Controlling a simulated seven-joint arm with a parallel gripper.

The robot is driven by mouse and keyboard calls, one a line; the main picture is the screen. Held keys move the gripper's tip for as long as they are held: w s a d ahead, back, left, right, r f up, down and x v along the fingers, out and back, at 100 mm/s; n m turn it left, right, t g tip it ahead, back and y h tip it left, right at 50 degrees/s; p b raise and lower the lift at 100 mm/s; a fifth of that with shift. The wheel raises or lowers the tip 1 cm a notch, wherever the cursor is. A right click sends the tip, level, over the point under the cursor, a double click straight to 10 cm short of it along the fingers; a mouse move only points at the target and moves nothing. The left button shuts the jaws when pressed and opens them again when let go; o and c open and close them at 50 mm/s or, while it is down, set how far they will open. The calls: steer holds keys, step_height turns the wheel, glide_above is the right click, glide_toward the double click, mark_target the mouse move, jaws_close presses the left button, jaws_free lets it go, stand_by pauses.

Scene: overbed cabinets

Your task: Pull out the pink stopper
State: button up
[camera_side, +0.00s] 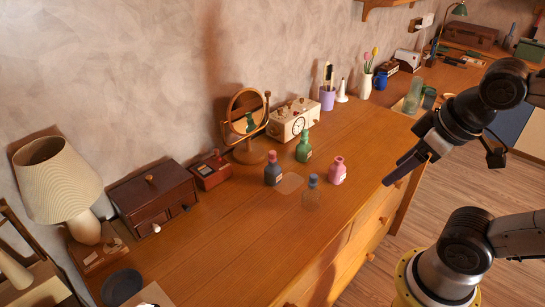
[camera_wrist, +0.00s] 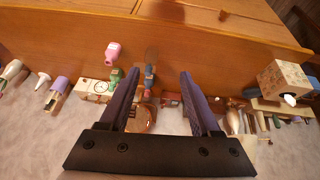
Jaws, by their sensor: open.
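A dark bottle (camera_side: 272,175) with a reddish-pink stopper (camera_side: 271,156) stands upright on the wooden cabinet top. A clear bottle with a blue stopper (camera_side: 312,180), a green bottle (camera_side: 303,150) and a pink bottle (camera_side: 337,173) stand around it. Whether the pink bottle's top is a stopper or an open neck I cannot tell. My gripper (camera_side: 391,180) is up and to the right of the bottles, apart from them. In the wrist view my gripper (camera_wrist: 158,73) is open and empty. The pink bottle (camera_wrist: 113,52) and green bottle (camera_wrist: 116,76) show beyond its left finger.
A round mirror (camera_side: 246,112), a white clock box (camera_side: 293,118) and a red box (camera_side: 210,170) stand behind the bottles. A dark wooden chest (camera_side: 153,198) and a lamp (camera_side: 62,185) are at left.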

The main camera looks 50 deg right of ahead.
steer(key=w+d+r+n+g+h, duration=0.1)
steer(key=w+d+n+g+h, duration=0.1)
steer(key=w+d+n+h, duration=0.4)
steer(key=w+d+r+n+g+h, duration=0.1)
steer(key=w+d+r+g+h, duration=0.1)
steer(key=d+h, duration=0.45)
steer(key=w+a+f+n+t+h, duration=0.1)
steer(key=w+a+f+n+t, duration=0.3)
steer(key=w+n, duration=0.4)
steer(key=w+a+f+n+t+h, duration=0.1)
steer(key=w+a+f+n+t, duration=0.3)
steer(key=w, duration=0.7)
steer(key=n+t+y, duration=0.4)
steer(key=n, duration=0.4)
glide_toward(275, 155)
steer(key=shift+h, duration=0.25)
steer(key=x, duration=0.8)
steer(key=shift+w+f, duration=0.1)
steer(key=shift+f, duration=0.05)
steer(key=x, duration=0.6)
steer(key=shift+w+a, duration=0.25)
steer(key=shift+a, duration=0.05)
